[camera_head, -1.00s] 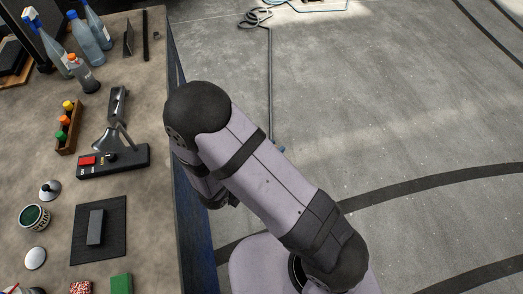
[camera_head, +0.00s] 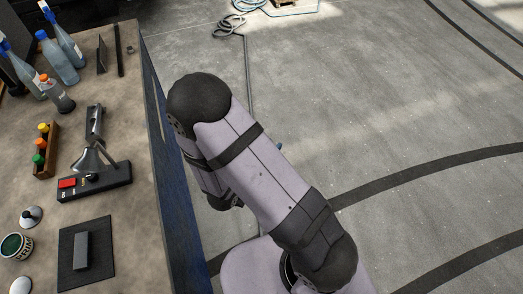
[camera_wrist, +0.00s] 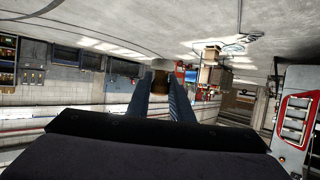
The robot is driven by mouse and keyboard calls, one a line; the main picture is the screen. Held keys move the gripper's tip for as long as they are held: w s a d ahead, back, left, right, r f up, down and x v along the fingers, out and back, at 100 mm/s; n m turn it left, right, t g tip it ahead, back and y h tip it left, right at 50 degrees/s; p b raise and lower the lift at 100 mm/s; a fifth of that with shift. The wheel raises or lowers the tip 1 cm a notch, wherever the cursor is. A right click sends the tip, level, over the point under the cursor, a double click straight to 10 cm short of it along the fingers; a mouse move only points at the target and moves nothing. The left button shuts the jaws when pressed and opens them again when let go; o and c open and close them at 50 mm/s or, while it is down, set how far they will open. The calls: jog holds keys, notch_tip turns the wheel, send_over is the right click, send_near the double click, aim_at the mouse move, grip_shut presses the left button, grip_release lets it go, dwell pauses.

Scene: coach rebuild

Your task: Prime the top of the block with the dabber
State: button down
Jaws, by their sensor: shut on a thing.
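A dark grey oblong block (camera_head: 81,251) lies on a black mat (camera_head: 103,262) at the lower left of the bench in the head view. My gripper (camera_wrist: 160,84) shows in the wrist view only, its two blue-grey fingers shut on a small brown thing (camera_wrist: 160,77) at their tips. The thing is small and dark, and I cannot tell whether it is the dabber. The wrist view shows the room upside down, with no block or mat in it. In the head view my arm's upper links hide no part of the block.
Left of the mat are a round pot with a dark green top (camera_head: 15,246) and a white dome with a dark knob (camera_head: 31,216). Behind stand a black stand with a red button (camera_head: 67,183), a rack of small bottles (camera_head: 45,151) and spray bottles (camera_head: 63,57). Open floor lies right.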

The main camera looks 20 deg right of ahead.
jog(key=w+a+r+n+t+y+p, duration=0.1)
jog(key=w+a+r, duration=0.55)
jog(key=a, duration=0.45)
jog(key=w+a+r+n+t+y+p, duration=0.1)
jog(key=w+a+r+n, duration=0.1)
jog(key=w+a+r, duration=0.6)
jog(key=a+r+n+t+y+p, duration=0.1)
jog(key=a+r+n+t+y, duration=0.2)
jog(key=a+r, duration=0.75)
jog(key=a+r+n+y+p, duration=0.1)
jog(key=a+r+n+y, duration=0.3)
jog(key=a, duration=1.3)
jog(key=s+a+f+n+g+y+p, duration=0.1)
jog(key=s+a+n+g+y, duration=0.1)
jog(key=s+a+n+y, duration=0.45)
jog(key=s+a+f+n+g+y+p, duration=0.1)
jog(key=s+a+n+y+p, duration=0.2)
jog(key=a, duration=0.7)
jog(key=s+a+f+n+g+y+p, duration=0.1)
jog(key=s+a+f+n+g+y, duration=0.1)
jog(key=s, duration=0.5)
jog(key=s+a+f+n+g+y+p, duration=0.1)
jog(key=s+a+f+n+g+y, duration=0.2)
jog(key=s+a+f+n+g, duration=0.2)
jog(key=shift+s+a+f+g, duration=0.55)
jog(key=shift+s+f+g, duration=0.45)
jog(key=shift+s+f, duration=0.65)
